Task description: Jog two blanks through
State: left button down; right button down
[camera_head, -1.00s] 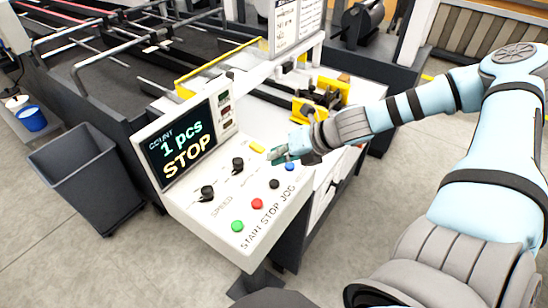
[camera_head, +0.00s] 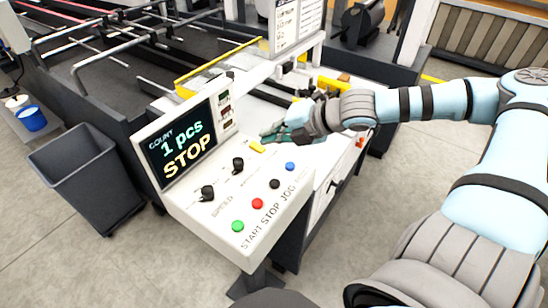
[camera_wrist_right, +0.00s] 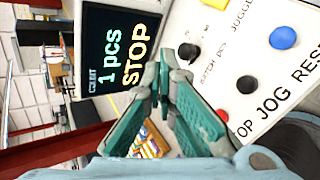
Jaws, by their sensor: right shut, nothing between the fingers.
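The control panel (camera_head: 222,240) has a screen (camera_head: 180,144) reading "COUNT 1 pcs STOP". Along its front edge are a green START button (camera_head: 237,226), a red STOP button (camera_head: 257,203), a black button (camera_head: 275,184) by the JOG label and a blue button (camera_head: 290,166). My right gripper (camera_head: 270,136) is shut and empty, near the panel's far end beside a yellow part (camera_head: 257,146). In the right wrist view its teal fingers (camera_wrist_right: 163,62) meet in front of the screen; the black button (camera_wrist_right: 247,84) and blue button (camera_wrist_right: 283,38) lie to their right. My left gripper is not in view. No blank is clearly visible.
Two black knobs (camera_head: 208,193) (camera_head: 238,165) stand on the panel. The folder gluer's rails and belts (camera_head: 120,60) lie behind it. A dark bin (camera_head: 85,180) and a blue cup (camera_head: 32,118) are at the left. The floor in front is clear.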

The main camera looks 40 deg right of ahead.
aim_at(274, 185)
jog(key=s+m, duration=0.1)
jog(key=m, duration=0.2)
jog(key=s+f+m+g, duration=0.1)
jog(key=m, duration=0.3)
jog(key=s+a+m, duration=0.1)
jog(key=m, duration=0.2)
jog(key=shift+a+f+m+g, duration=0.1)
jog(key=shift+f+m+g, duration=0.2)
jog(key=shift+f+g, duration=0.1)
notch_tip(274, 185, down, 9)
jog(key=b, duration=0.8)
jog(key=shift+r+b, duration=0.1)
jog(key=shift+b, duration=0.3)
jog(key=shift+f+b, duration=0.4)
